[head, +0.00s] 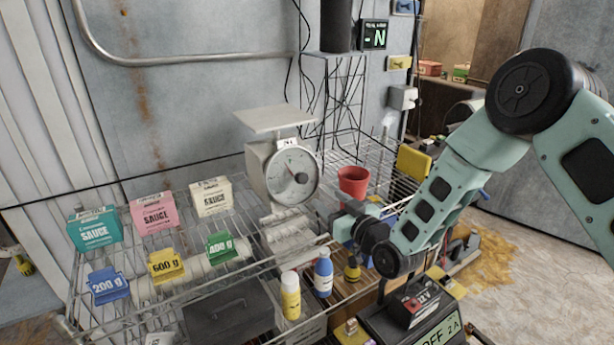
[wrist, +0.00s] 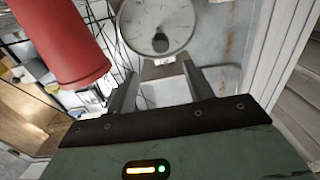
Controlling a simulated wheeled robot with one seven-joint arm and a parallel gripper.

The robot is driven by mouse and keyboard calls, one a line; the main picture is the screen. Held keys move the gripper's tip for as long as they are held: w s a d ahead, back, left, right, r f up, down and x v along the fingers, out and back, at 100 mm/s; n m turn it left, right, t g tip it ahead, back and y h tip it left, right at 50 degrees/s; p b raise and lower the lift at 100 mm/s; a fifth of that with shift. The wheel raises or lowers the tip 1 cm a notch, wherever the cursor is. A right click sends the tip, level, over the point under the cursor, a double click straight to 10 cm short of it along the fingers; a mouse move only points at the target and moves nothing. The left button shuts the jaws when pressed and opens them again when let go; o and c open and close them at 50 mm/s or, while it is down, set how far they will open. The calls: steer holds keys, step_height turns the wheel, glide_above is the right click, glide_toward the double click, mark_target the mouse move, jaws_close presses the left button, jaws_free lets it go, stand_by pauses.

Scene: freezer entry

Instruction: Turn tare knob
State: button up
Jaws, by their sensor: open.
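A pale grey dial scale (head: 262,170) with a flat top plate stands on the wire shelf in the head view. Its round white dial (head: 285,190) carries a small dark round knob (head: 301,178). In the wrist view the dial (wrist: 140,22) is at the top middle, with the dark knob (wrist: 160,43) low on its face. My gripper (wrist: 160,88) is open, its two grey fingers apart below the dial and not touching the knob. In the head view my gripper (head: 343,218) is right of and below the dial, its fingertips hard to make out.
A red cup (head: 353,184) stands close to the right of the scale; it looms large in the wrist view (wrist: 65,40). Sauce boxes (head: 153,212) and weight tags (head: 166,266) stand at left. Bottles (head: 323,275) stand in front. A wall lies behind.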

mark_target(304, 180)
steer(key=p+x, duration=0.3)
steer(key=x, duration=0.8)
steer(key=shift+w+a, duration=0.15)
steer(key=shift+w, duration=0.05)
steer(key=shift+c, duration=0.3)
steer(key=c, duration=0.9)
